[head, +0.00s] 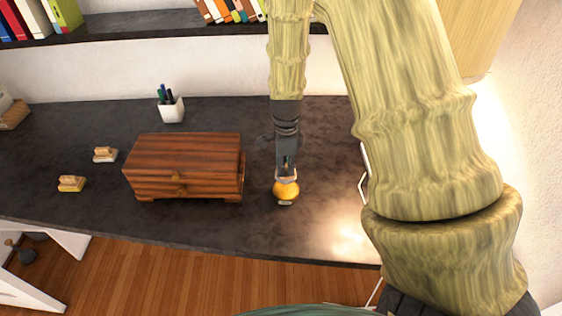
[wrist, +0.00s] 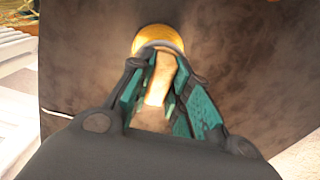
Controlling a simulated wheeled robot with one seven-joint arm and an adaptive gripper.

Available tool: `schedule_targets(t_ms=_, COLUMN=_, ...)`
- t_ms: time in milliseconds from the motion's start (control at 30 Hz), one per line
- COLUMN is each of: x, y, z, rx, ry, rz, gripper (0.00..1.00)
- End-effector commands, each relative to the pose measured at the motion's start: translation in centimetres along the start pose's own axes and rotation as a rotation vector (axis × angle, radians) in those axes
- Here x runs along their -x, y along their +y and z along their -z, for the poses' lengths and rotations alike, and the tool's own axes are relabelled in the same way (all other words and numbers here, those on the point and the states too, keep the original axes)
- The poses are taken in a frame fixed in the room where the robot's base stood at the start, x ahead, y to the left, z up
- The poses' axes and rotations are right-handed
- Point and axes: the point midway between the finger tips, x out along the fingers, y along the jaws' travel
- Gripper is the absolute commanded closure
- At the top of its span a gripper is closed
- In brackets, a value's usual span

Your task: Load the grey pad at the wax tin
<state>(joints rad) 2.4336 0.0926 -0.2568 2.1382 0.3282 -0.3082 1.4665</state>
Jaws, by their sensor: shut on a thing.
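The wax tin (head: 286,190), round and golden yellow, stands on the dark desk right of the wooden box. Its rim also shows past my fingertips in the wrist view (wrist: 158,36). My gripper (head: 286,170) is shut on a tan wooden-handled pad (wrist: 157,82), which lies between the teal finger faces. The gripper points down at the tin's far side. The held pad's end is at or just over the tin; I cannot tell whether they touch. Its underside is hidden, and only a small pale edge shows in the head view.
A wooden chest (head: 185,165) stands close left of my gripper. Two similar wooden-handled pads, one pale (head: 105,155) and one yellowish (head: 71,183), lie farther left. A white pen cup (head: 171,109) stands behind. Desk in front of the tin is clear up to its edge.

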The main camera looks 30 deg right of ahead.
Motion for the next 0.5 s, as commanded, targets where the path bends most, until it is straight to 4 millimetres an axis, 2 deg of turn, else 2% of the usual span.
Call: schedule_targets(t_ms=500, x=-4.5, y=-0.2, z=-0.1, rx=0.0, ry=0.001, rz=-0.003, gripper=1.0)
